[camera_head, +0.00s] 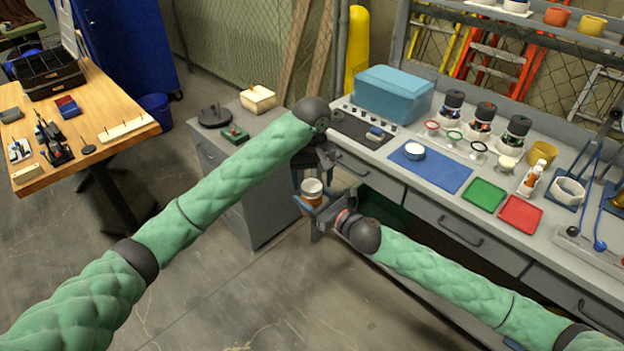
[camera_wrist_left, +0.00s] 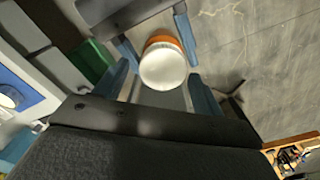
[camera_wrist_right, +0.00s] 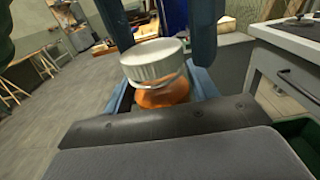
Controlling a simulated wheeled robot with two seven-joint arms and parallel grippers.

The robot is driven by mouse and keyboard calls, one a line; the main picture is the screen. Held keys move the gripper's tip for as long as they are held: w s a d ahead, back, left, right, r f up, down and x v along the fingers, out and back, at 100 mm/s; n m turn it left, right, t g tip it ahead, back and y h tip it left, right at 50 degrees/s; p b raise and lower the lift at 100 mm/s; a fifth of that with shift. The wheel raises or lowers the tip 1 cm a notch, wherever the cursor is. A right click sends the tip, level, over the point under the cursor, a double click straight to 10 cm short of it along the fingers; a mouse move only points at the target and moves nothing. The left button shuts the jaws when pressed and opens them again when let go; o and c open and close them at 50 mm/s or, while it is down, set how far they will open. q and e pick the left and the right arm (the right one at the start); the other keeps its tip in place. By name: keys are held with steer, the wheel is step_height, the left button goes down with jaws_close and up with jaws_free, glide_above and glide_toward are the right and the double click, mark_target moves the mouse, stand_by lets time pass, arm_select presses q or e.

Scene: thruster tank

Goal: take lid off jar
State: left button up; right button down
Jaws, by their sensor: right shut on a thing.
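The jar (camera_head: 312,200) has an orange body and a white ribbed lid (camera_wrist_right: 153,58). It is off the counter, in front of the drawers, lid up. My right gripper (camera_head: 318,214) is shut on the orange body, which also shows in the right wrist view (camera_wrist_right: 160,95). My left gripper (camera_head: 311,174) is above the jar, pointing down. Its fingers are open on either side of the lid, with gaps visible in the left wrist view. The lid (camera_wrist_left: 162,68) sits on the jar there and hides most of the body.
The grey counter (camera_head: 400,185) with drawers is close behind the grippers. On it are a blue mat (camera_head: 445,175) bearing a white round item (camera_head: 414,151), a green mat (camera_head: 484,194), a red mat (camera_head: 520,213) and several dark-lidded jars. A grey cabinet (camera_head: 262,190) stands to the left.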

arm_select(q)
steer(key=shift+r, duration=2.3)
steer(key=w+a+r+t+y, duration=0.1)
steer(key=w+a+r+t, duration=0.15)
steer(key=r, duration=0.45)
steer(key=f+m, duration=0.1)
steer(key=m, duration=0.3)
steer(key=s+f+m+g, duration=0.1)
steer(key=m, duration=0.3)
steer(key=s+d+f+m+g, duration=0.1)
steer(key=m, duration=0.3)
steer(key=shift+s+f, duration=0.15)
steer(key=shift+f, duration=0.15)
steer(key=m, duration=0.2)
steer(key=d, duration=0.1)
steer(key=shift+s+m+g+h, duration=0.25)
steer(key=shift+m+h, duration=0.05)
steer(key=shift+m, duration=0.1)
steer(key=m, duration=0.4)
steer(key=shift+d, duration=0.25)
steer(key=shift+m, duration=0.3)
steer(key=shift+f, duration=4.05)
